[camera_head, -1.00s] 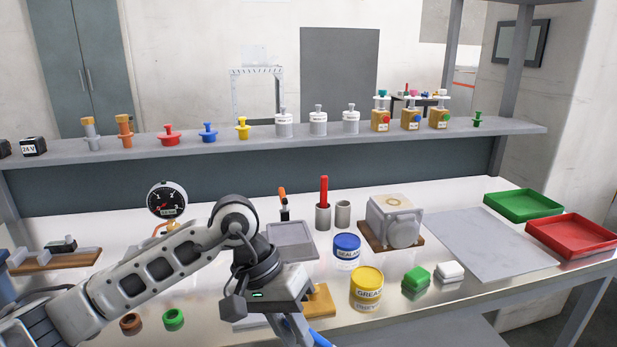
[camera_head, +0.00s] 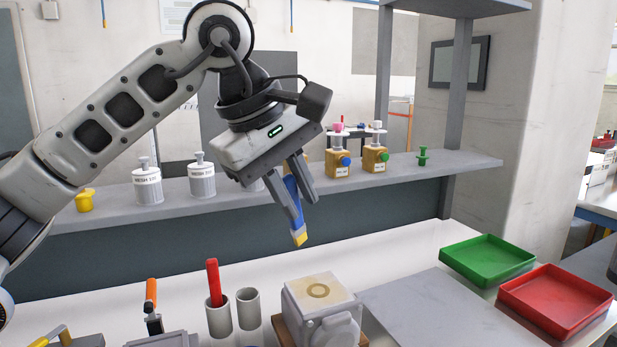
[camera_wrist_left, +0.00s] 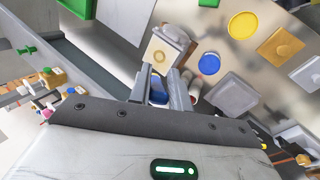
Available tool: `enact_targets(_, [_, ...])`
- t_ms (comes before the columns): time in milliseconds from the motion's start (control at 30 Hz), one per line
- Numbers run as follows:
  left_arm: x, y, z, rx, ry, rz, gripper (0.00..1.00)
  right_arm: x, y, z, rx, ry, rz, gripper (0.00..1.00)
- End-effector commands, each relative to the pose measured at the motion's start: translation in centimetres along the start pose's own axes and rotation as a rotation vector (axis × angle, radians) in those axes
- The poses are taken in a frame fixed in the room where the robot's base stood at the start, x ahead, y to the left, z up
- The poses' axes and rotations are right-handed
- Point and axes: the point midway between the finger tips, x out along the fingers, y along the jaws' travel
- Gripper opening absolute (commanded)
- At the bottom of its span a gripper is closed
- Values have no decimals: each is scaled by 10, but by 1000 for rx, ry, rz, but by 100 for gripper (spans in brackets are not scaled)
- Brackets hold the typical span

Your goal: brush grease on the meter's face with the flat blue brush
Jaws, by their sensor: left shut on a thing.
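My left gripper (camera_head: 299,208) is shut on the flat blue brush (camera_head: 293,196), which hangs tilted with its yellowish tip pointing down. In the head view the tip shows above the grey, box-shaped meter (camera_head: 338,325), with a visible gap. The meter's upper face (camera_head: 318,290) is tan with a darker ring. In the left wrist view the meter (camera_wrist_left: 173,36) and its ringed face lie just beyond the fingertips, and the blue handle (camera_wrist_left: 158,88) shows between the fingers. The yellow grease tin (camera_wrist_left: 243,25) is in the wrist view. My right gripper is not in view.
A cup with a red-handled tool (camera_head: 213,285) and an empty grey cup (camera_head: 248,308) stand left of the meter. A grey mat (camera_head: 440,325), green tray (camera_head: 487,268) and red tray (camera_head: 556,318) lie right. A shelf (camera_head: 400,168) runs behind my gripper.

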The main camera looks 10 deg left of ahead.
Motion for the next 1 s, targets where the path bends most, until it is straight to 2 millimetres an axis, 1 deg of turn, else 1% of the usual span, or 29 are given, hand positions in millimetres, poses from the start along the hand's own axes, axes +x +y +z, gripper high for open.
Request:
enact_targets(67, [-4, 3, 2, -19, 10, -1, 0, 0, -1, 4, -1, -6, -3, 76])
enact_targets(167, [-4, 2, 3, -30, 14, -1, 0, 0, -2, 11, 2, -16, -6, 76])
enact_targets(300, [7, -3, 2, -30, 13, -1, 0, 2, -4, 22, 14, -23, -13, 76])
enact_targets(400, [17, -8, 2, -29, 13, -1, 0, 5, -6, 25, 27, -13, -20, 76])
enact_targets(633, [37, -18, 2, -29, 13, 0, 0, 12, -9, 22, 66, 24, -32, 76])
enact_targets(833, [38, -18, 2, -29, 13, 0, 0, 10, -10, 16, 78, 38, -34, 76])
enact_targets(1000, [38, -18, 2, -28, 13, 0, 0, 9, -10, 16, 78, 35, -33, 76])
